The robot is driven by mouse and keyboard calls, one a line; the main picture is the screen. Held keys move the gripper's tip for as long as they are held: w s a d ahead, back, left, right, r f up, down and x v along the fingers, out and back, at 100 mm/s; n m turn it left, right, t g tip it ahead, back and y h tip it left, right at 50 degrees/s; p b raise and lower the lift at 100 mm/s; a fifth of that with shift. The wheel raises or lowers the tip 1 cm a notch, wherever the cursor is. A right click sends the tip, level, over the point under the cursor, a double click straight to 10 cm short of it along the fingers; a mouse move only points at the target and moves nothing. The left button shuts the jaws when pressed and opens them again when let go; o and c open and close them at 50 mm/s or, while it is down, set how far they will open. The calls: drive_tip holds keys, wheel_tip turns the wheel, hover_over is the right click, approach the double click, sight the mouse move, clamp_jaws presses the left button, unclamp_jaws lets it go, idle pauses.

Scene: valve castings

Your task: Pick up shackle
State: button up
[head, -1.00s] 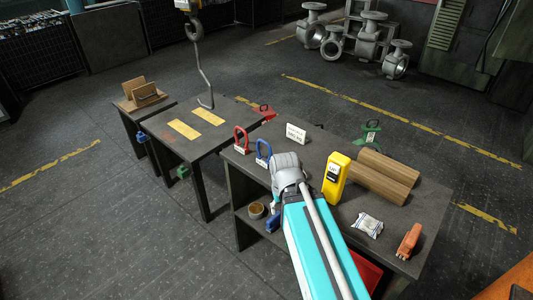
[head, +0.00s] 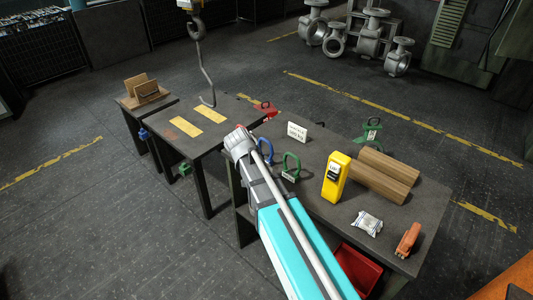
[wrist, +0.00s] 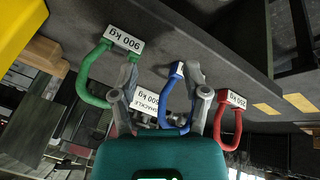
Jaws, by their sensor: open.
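Three shackles stand on the dark bench. The green shackle (head: 291,166) has a 900 kg tag in the wrist view (wrist: 92,82). The blue shackle (head: 266,150), tagged 500 kg, also shows in the wrist view (wrist: 178,122). My gripper (wrist: 162,78) is open and empty. In the wrist view the blue shackle appears between its fingers, closer to the right one; contact cannot be told. In the head view my wrist hides the fingers.
A white sign (head: 297,132) stands behind the shackles. A hook (head: 208,98) hangs over the neighbouring table (head: 170,150).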

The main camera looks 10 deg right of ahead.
drive_tip(key=w+a+r+m+t+h, duration=0.1)
drive_tip(key=w+a+r, duration=0.1)
drive_tip(key=w, duration=0.3)
drive_tip(key=w+a+r+m+t+h, duration=0.2)
drive_tip(key=w+a+r, duration=0.1)
drive_tip(key=w+a, duration=0.1)
drive_tip(key=shift+w+a+p, duration=0.25)
drive_tip(key=shift+w+p, duration=0.15)
drive_tip(key=shift+w, duration=0.3)
drive_tip(key=shift+f, duration=0.15)
drive_tip(key=b+x, duration=0.5)
drive_tip(key=x, duration=0.2)
drive_tip(key=shift+f, duration=0.15)
drive_tip(key=shift+w+d+f+b, duration=0.3)
drive_tip(key=shift+d+f+b, duration=0.05)
drive_tip(key=shift+d+b, duration=0.15)
